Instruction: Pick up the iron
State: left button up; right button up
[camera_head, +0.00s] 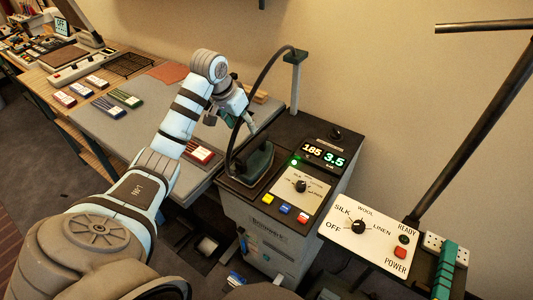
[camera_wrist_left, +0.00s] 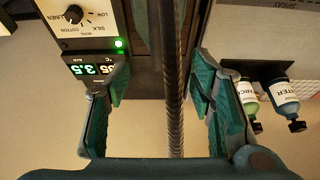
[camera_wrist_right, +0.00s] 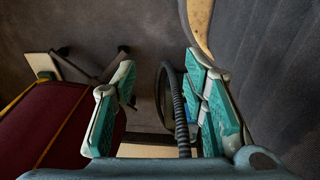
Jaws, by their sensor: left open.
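The iron (camera_head: 254,160) is dark green and rests on the dark top of the steam station, left of its dials. A dark hose (camera_head: 258,80) arches from a post down to it. My left gripper (camera_head: 245,122) is just above and behind the iron, partly hidden by my own arm. In the left wrist view my left gripper (camera_wrist_left: 160,88) is open, with a dark ribbed hose (camera_wrist_left: 174,85) running between its fingers, not clamped. In the right wrist view my right gripper (camera_wrist_right: 160,100) is open and empty, low over the floor, away from the iron.
The steam station (camera_head: 275,225) has lit displays and colored buttons. A white control panel (camera_head: 365,235) and a dark slanted pole (camera_head: 470,130) stand at the right. The grey table (camera_head: 140,120) holds colored packs. In the left wrist view, bottles (camera_wrist_left: 284,97) sit on a side shelf.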

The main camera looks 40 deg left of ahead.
pick_arm(q)
jog(key=shift+w+a+f, duration=0.2)
jog(key=shift+w+f, duration=0.55)
jog(key=shift+f, duration=0.1)
send_over(252, 143)
jog(key=s, duration=0.2)
jog(key=f, duration=0.4)
jog(key=shift+w+a, duration=0.15)
jog(key=shift+w, duration=0.1)
jog(key=shift+s+d+f, duration=0.15)
jog(key=shift+d+f, duration=0.05)
jog(key=shift+f, duration=0.45)
jog(key=shift+s+d+f, duration=0.15)
jog(key=shift+f, duration=0.45)
jog(key=shift+x, duration=0.95)
jog(key=w+f, duration=0.1)
jog(key=w+f+b, duration=0.1)
jog(key=f, duration=0.1)
jog(key=shift+w+a+f, duration=0.1)
jog(key=shift+w+a, duration=0.05)
jog(key=shift+w, duration=0.2)
jog(key=shift+s, duration=0.1)
jog(key=shift+s+r, duration=0.3)
jog(key=shift+s, duration=0.1)
jog(key=shift+w+f, duration=0.2)
jog(key=shift+f, duration=0.15)
pick_arm(e)
jog(key=shift+w+a+f, duration=0.1)
jog(key=shift+f, duration=0.2)
